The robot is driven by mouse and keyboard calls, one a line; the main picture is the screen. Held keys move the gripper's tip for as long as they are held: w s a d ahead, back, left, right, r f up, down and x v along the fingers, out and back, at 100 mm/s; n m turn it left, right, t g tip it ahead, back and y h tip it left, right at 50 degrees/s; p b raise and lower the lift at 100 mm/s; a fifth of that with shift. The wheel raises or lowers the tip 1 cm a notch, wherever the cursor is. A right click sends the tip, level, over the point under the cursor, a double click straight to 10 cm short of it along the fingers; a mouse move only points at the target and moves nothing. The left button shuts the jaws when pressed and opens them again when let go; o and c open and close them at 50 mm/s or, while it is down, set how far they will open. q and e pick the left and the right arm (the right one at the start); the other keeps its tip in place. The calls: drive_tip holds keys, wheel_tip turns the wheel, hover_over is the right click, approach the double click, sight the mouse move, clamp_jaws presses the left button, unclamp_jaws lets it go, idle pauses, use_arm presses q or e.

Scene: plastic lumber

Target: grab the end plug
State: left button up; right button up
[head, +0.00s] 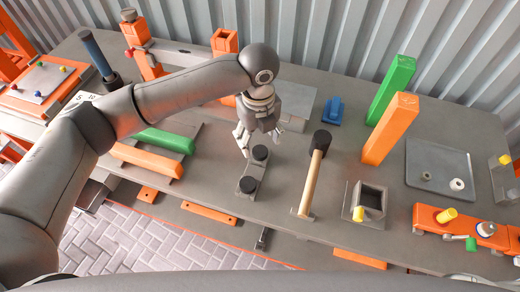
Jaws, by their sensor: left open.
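Two round black pieces, which look like end plugs, sit on a small grey block (253,170) near the middle of the grey table. The far black plug (260,153) lies just below my left gripper in the picture, and the near black plug (248,185) is at the block's front end. My left gripper (260,143) is open and points down at the far plug, with its fingers partly around it in the picture. I cannot tell whether they touch it. My right gripper is not in view.
A mallet (314,172) with a black head stands right of the block. Further right are a grey square holder (370,202), upright orange (390,130) and green (391,90) posts, and a grey tray (440,168). Green and orange bars (150,158) lie to the left.

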sight(260, 151)
use_arm(q)
drive_tip(key=shift+f, duration=0.35)
drive_tip(key=shift+w+f, duration=0.2)
drive_tip(key=shift+f, duration=0.15)
drive_tip(key=f, duration=0.1)
drive_tip(key=f+p, duration=0.1)
drive_tip(key=f, duration=0.1)
drive_tip(key=shift+w+d+f, duration=0.15)
drive_tip(key=shift+w+f, duration=0.1)
drive_tip(key=shift+f, duration=0.05)
drive_tip(key=shift+f+p, duration=0.3)
drive_tip(key=shift+f, duration=0.25)
drive_tip(key=c, duration=1)
drive_tip(key=shift+c, duration=0.2)
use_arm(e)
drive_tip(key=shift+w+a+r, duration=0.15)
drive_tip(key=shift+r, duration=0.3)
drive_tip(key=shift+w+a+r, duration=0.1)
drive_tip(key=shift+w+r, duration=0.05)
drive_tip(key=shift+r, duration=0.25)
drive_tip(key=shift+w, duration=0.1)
